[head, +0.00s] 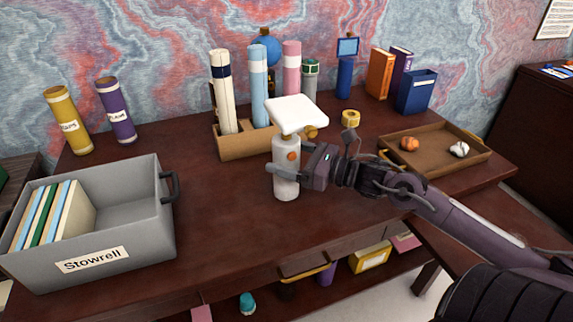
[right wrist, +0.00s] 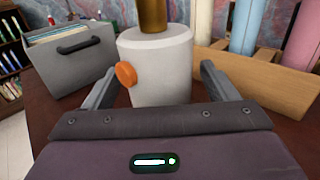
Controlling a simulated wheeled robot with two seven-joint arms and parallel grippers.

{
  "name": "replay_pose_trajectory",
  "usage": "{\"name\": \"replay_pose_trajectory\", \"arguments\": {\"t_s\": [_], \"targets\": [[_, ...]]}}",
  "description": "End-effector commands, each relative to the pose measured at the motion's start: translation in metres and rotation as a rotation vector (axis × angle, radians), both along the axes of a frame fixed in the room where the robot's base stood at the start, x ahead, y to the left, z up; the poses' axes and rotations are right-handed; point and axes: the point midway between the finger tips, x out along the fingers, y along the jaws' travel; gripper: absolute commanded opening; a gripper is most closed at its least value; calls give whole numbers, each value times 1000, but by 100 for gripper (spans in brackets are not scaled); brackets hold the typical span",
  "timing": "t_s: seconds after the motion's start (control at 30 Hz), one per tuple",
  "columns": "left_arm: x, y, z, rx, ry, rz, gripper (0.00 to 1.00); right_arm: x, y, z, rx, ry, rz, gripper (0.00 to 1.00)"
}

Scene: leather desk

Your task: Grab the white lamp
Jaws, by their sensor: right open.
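The white lamp (head: 286,187) stands upright on the dark desk, with a white body, an orange knob and a wide white shade (head: 297,112). My right gripper (head: 291,163) reaches in from the right at the height of the lamp's body. It is open, with one finger passing in front of the body and the other largely hidden. In the right wrist view the lamp body (right wrist: 160,65) with its knob and a brown neck stands between the two spread fingers (right wrist: 160,82). A gap shows beside the right finger; contact on the left is unclear. My left gripper is not in view.
A grey bin (head: 150,235) of folders stands at the left. A wooden holder (head: 245,146) with several rolled tubes is just behind the lamp. A brown tray (head: 435,165) with two small items lies at the right. Desk between bin and lamp is clear.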

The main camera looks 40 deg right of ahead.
Motion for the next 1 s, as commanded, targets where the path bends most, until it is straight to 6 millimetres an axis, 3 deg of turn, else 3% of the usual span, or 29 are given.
{"name": "replay_pose_trajectory", "arguments": {"t_s": [0.2,0.53,1.0], "targets": [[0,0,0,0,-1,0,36,16,10,1,1,-2,0,80],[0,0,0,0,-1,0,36,18,12,0,0,0,1,78],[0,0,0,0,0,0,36,18,12,0,0,0,1,18]]}}
